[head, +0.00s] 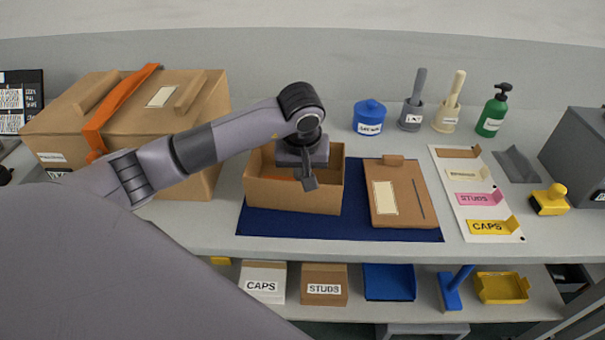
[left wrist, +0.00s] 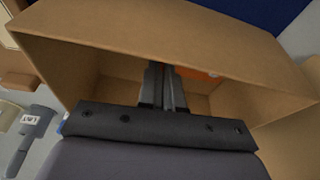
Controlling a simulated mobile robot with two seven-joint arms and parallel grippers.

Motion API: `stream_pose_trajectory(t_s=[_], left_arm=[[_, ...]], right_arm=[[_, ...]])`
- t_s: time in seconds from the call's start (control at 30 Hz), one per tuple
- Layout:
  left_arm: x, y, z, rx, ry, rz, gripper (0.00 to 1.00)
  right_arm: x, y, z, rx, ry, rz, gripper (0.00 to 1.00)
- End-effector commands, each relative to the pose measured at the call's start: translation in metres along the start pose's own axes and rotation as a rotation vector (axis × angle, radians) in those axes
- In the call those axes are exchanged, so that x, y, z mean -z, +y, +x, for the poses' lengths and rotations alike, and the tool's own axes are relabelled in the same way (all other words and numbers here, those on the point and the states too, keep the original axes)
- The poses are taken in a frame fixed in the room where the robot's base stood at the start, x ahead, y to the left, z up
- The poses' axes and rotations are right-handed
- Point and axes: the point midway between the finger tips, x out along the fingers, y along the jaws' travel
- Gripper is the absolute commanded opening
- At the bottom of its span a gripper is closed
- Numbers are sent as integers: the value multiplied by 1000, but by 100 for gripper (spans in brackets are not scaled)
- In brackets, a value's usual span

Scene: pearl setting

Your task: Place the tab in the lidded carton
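An open brown carton (head: 292,196) stands on a dark blue mat (head: 270,226). Its flat brown lid (head: 410,197), with a cream label, lies to the right on the same mat. My left gripper (head: 311,184) points down into the carton's opening. In the left wrist view the carton's wall (left wrist: 180,35) surrounds the gripper (left wrist: 165,75), and its two fingers are close together. A small orange piece (left wrist: 205,72), seemingly the tab, shows at the fingertips. It is mostly hidden by the fingers and the carton wall. My right gripper is not in view.
A large strapped box (head: 190,100) stands at left behind my arm. A white board (head: 448,160) with coloured tabs lies right of the mat. A blue pot (head: 369,118), two handled holders and a green bottle (head: 493,112) stand behind.

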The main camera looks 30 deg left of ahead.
Motion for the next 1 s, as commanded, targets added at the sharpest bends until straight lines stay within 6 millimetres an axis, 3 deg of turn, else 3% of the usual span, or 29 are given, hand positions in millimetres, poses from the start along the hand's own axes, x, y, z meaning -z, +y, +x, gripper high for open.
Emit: stream_pose_trajectory(t_s=[0.4,0.5,0.83,1.0], left_arm=[[-3,0,11,-1,1,1,0],[-2,0,9,-1,1,0,30],[-2,0,8,-1,1,1,30],[0,1,-10,-4,6,2,30]], right_arm=[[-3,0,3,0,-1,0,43],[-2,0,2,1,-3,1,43],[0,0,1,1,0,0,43],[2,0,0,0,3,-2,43]])
